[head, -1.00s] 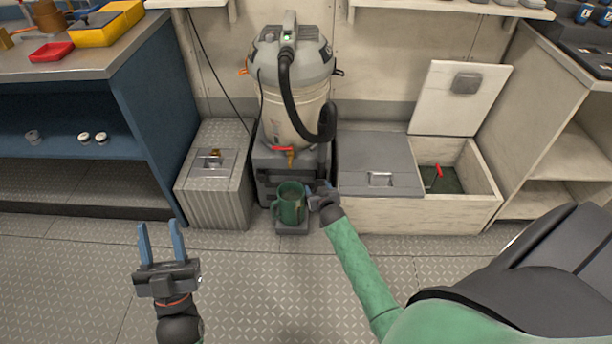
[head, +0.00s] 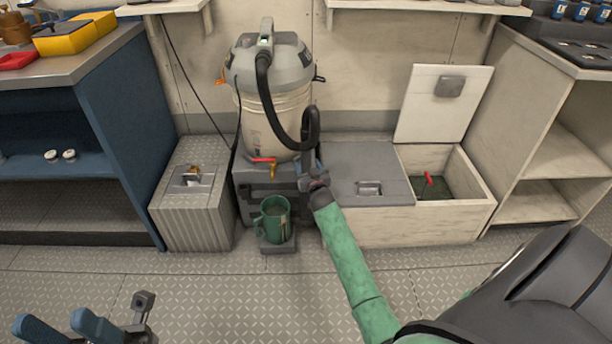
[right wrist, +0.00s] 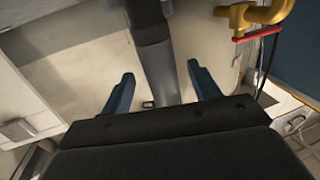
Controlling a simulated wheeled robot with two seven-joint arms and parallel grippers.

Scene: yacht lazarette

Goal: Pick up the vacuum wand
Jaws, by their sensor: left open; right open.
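The vacuum (head: 275,85) stands on a grey base against the back wall. Its black hose (head: 268,100) loops down its right side to the dark vacuum wand (head: 307,160), which hangs beside the base. My right gripper (head: 311,172) is at the wand in the head view and hides part of it. In the right wrist view the wand (right wrist: 157,65) runs down between the open fingers of my right gripper (right wrist: 158,88), with gaps on both sides. My left gripper (head: 68,323) is open and empty at the bottom left, far from the wand.
A green mug (head: 274,218) stands on a small ledge below a red-handled tap (head: 264,160). A ribbed grey box (head: 190,215) is to the left. A bench locker (head: 400,226) with one raised lid (head: 443,105) is to the right. The floor in front is clear.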

